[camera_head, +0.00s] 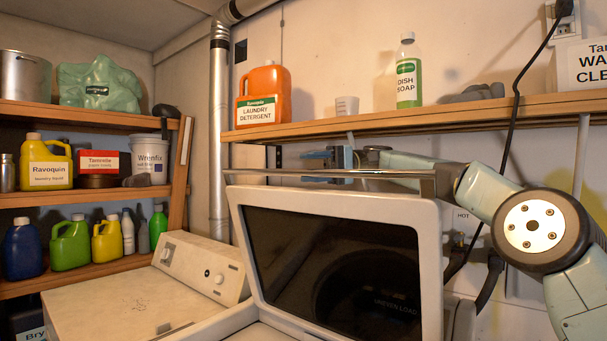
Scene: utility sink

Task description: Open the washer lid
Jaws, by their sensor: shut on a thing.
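The washer lid (236,240) is a white frame around a dark glossy window. It stands raised, facing the camera, at the lower middle. A long metal bar (270,174) runs along its top edge and looks like its handle. My pale green arm comes in from the right and reaches behind the lid's top edge. My gripper (341,166) is at the middle of the bar, shut on it. The fingertips are partly hidden behind the bar. The washer's tub opening is not clearly visible.
A white appliance top with a control panel (205,268) lies left of the lid. A wooden shelf (300,131) above the lid holds a laundry detergent jug (263,94) and dish soap (409,72). Left shelves hold several bottles. A black cord (516,110) hangs near my arm.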

